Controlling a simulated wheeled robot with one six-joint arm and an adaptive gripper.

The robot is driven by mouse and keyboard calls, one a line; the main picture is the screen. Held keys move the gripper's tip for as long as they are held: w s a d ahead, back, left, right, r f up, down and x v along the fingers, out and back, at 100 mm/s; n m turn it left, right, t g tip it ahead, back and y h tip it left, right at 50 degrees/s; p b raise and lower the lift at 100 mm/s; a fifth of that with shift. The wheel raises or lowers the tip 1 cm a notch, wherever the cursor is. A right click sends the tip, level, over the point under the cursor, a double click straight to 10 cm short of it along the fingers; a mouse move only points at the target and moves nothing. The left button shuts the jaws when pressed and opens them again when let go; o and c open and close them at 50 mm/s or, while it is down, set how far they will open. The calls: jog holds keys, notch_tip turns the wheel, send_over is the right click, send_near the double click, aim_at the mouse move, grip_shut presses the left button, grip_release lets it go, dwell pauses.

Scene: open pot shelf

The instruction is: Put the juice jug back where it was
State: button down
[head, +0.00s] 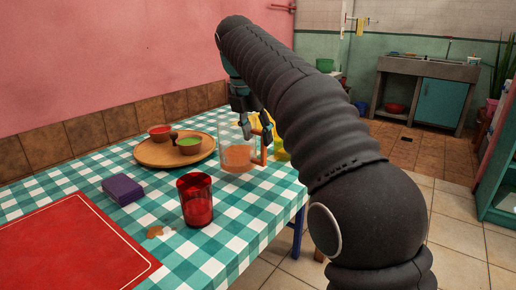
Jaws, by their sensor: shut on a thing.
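The juice jug (236,158) is clear, with orange juice in its lower part and an orange-brown handle on its right side. It looks upright near the right side of the checked table (110,172). My gripper (262,134) comes down from above and is shut on the jug at its handle side. My arm and the gripper hide part of that side. I cannot tell whether the jug's base touches the cloth or is just above it.
A purple sponge (123,190), a red mat (70,250) and a wooden tray (150,157) with small bowls are left. Something yellow (279,149) shows behind the jug.

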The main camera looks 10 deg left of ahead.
aim_at(257, 161)
jog(key=shift+f+b, duration=0.45)
jog(key=shift+f, duration=1.6)
jog(key=c, duration=0.5)
grip_release()
jog(key=shift+c, duration=0.2)
jog(key=d+v, duration=0.1)
jog(key=v, duration=0.6)
jog(key=shift+a+r+p, duration=0.3)
jog(key=shift+a+p, duration=0.15)
jog(key=shift+a, duration=0.1)
jog(key=shift+s, duration=0.1)
